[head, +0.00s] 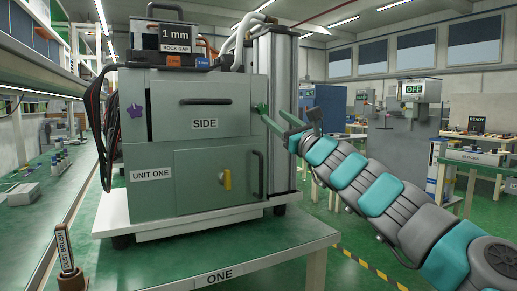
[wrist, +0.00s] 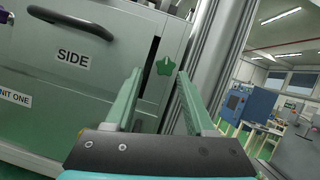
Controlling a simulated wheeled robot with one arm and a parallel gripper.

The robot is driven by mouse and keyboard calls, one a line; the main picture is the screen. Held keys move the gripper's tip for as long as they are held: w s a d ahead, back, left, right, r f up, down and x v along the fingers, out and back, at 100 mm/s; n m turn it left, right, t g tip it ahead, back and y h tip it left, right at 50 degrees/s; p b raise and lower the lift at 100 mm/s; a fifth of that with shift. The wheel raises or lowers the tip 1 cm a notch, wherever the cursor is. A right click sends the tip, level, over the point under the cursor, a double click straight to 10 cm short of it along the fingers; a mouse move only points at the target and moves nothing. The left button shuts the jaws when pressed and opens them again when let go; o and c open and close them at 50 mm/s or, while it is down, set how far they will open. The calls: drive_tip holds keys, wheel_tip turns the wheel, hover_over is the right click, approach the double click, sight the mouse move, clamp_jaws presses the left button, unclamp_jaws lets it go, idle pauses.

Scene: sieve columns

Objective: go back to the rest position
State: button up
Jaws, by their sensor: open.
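My gripper (head: 274,108) is at the right front of the grey machine labelled UNIT ONE (head: 160,190), at the height of the SIDE drawer (head: 203,110). Its two green fingers are apart with nothing between them. In the wrist view the open fingers (wrist: 160,74) point at the machine's right edge. A green star-shaped knob (wrist: 164,66) shows beyond and between the fingertips; whether they touch it I cannot tell. The knob cannot be made out in the head view. My arm reaches in from the lower right.
The machine stands on a table labelled ONE (head: 220,277). A purple knob (head: 135,111) is at the drawer's left, and a yellow latch (head: 227,179) is below. A dust brush (head: 68,255) stands at the front left.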

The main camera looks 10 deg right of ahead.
drive_tip(key=s+a+r+n+g+y, duration=0.4)
drive_tip(key=s+a+n+g+y, duration=0.25)
drive_tip(key=s+a+n, duration=0.75)
drive_tip(key=s+a+f+n+g+h, duration=0.1)
drive_tip(key=s+a+f+n+g, duration=0.35)
drive_tip(key=f, duration=0.35)
drive_tip(key=s+a+f+n+g+h, duration=0.1)
drive_tip(key=s+a+f+n+g, duration=0.2)
drive_tip(key=s+a+f+n, duration=0.4)
drive_tip(key=s+d+f+n+g+h, duration=0.1)
drive_tip(key=s+d+f+h, duration=0.1)
drive_tip(key=f, duration=0.5)
drive_tip(key=s+d+f+n+g+h, duration=0.1)
drive_tip(key=s+d+f+h, duration=0.15)
drive_tip(key=f, duration=0.55)
drive_tip(key=s+d+f+n+g+h, duration=0.1)
drive_tip(key=s+d+f+h, duration=0.15)
drive_tip(key=f, duration=0.45)
drive_tip(key=s+d+f+g+h, duration=0.5)
drive_tip(key=s+d+f+h, duration=0.1)
drive_tip(key=s+d+f, duration=0.9)
drive_tip(key=shift+d+h, duration=0.35)
drive_tip(key=shift+d, duration=0.55)
